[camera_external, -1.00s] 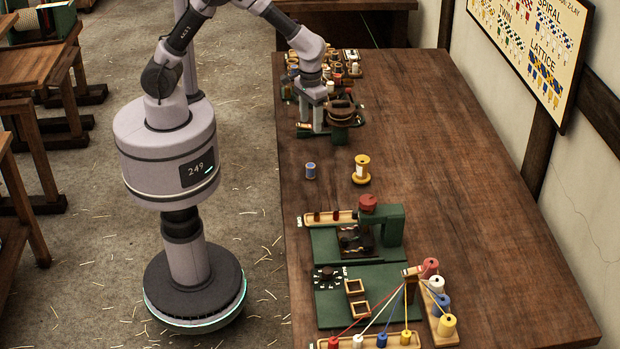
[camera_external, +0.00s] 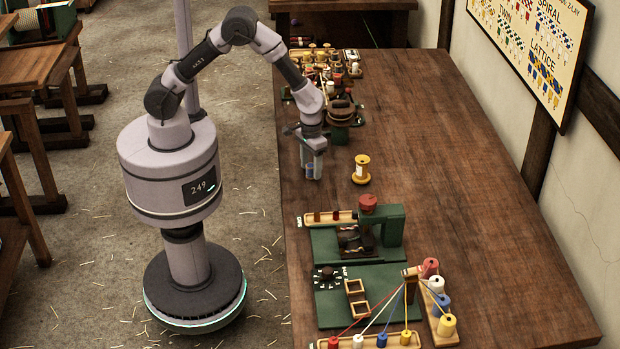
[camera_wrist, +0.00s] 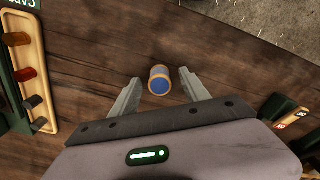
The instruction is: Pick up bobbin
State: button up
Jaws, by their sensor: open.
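A small bobbin wound with blue, with tan ends (camera_wrist: 159,80), stands on the table (camera_wrist: 90,70). In the wrist view it lies between and a little beyond the two open fingers of my gripper (camera_wrist: 158,92), with a gap on both sides. In the external view my gripper (camera_external: 314,172) points down over the bobbin (camera_external: 310,172), which is mostly hidden by the fingers.
A green machine (camera_external: 385,228) with a wooden peg rack (camera_external: 330,217) stands nearer the camera. A green board with colored thread cones (camera_external: 437,285) is in front of it. Many spools (camera_external: 325,70) crowd the table's far end. The table's right side is clear.

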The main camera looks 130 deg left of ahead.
jog(key=shift+r, duration=0.1)
grip_shut()
jog(key=shift+r, duration=0.1)
